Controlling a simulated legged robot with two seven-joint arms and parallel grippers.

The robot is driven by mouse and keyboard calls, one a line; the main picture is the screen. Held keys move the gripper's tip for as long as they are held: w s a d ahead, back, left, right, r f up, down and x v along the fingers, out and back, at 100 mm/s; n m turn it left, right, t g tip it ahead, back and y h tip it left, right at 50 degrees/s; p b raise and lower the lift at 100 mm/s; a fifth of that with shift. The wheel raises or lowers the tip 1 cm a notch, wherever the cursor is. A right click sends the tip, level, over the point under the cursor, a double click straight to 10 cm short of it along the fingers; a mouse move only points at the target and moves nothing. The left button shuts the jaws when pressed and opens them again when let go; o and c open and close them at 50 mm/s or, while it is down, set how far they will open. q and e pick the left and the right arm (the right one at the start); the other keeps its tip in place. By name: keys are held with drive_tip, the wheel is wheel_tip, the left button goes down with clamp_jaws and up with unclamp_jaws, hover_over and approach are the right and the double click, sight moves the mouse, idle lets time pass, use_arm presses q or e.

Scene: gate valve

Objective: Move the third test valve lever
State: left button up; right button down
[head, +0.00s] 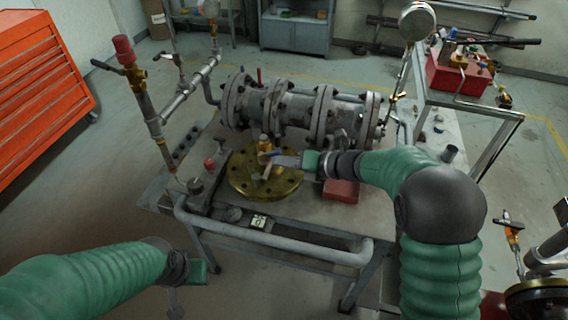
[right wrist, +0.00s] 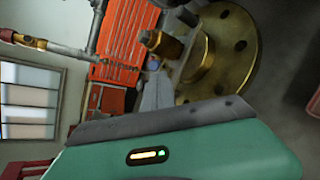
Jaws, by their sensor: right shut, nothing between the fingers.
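A brass valve fitting (head: 264,143) stands on the round gold flange (head: 285,187) in the middle of the bench. In the right wrist view the brass fitting (right wrist: 163,43) stands out from the gold flange (right wrist: 238,75). My right gripper (head: 268,163) is shut and empty, right at the fitting; I cannot tell whether it touches it. The fingers partly cover the fitting, and its lever is not clear. Other small valves with levers sit on the pipework at the left: one below a red cap (head: 124,50), another farther back (head: 180,64). My left gripper (head: 174,301) hangs low before the bench, its jaws unclear.
A large flanged grey valve body (head: 298,108) lies behind the gold flange. A pressure gauge (head: 417,22) rises at its right. A grey pipe rail (head: 270,239) runs along the bench front. A red box (head: 341,190) sits right of the flange.

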drive_tip(key=r+p, duration=0.1)
drive_tip(key=p, duration=0.1)
drive_tip(key=w+r+h+p, duration=0.1)
drive_tip(key=shift+a+g+p, duration=0.3)
drive_tip(key=shift+a+p, duration=0.05)
drive_tip(key=shift+a, duration=0.05)
drive_tip(key=shift+f, duration=0.1)
